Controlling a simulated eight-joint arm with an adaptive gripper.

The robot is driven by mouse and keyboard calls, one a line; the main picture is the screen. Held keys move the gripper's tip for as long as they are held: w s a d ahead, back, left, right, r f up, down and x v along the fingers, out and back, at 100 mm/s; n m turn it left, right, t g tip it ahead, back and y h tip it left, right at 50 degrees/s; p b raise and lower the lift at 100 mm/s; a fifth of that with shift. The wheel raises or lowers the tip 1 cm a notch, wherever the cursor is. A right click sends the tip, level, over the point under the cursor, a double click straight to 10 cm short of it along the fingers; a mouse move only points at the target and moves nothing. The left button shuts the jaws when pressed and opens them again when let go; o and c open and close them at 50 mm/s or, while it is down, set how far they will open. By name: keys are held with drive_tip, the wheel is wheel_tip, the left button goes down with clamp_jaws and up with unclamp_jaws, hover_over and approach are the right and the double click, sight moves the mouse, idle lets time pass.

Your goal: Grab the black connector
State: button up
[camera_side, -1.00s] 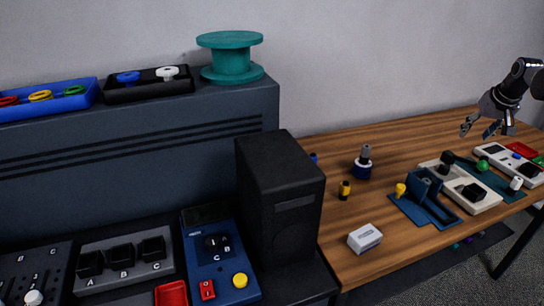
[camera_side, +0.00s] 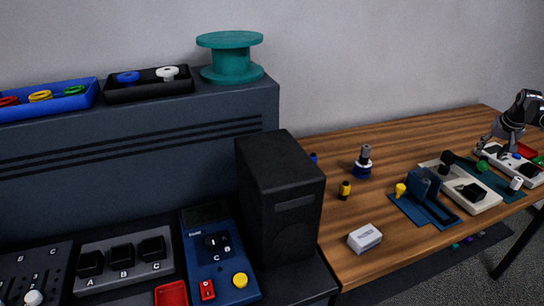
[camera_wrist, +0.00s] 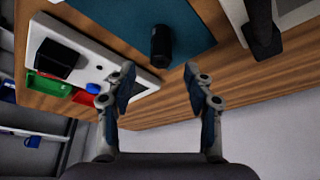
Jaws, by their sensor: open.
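The black connector (camera_wrist: 161,45) is a short dark cylinder near the edge of the teal mat (camera_wrist: 125,18) in the wrist view. My gripper (camera_wrist: 159,76) is open and empty. Its two fingers are spread, and the connector appears between and beyond their tips, apart from them. In the side view, my gripper (camera_side: 497,146) is low over the white board at the right, to the right of the connector.
The white board (camera_wrist: 85,45) carries a black block (camera_wrist: 57,57), with red and green trays beside it. A tall dark post (camera_wrist: 262,30) stands close to the connector on the other side. A green piece (camera_side: 482,166) lies on the mat. Bare wood surrounds the table's back edge.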

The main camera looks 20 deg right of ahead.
sight(485, 158)
drive_tip(key=shift+x, duration=2.65)
drive_tip(key=shift+a, duration=0.15)
clamp_jaws()
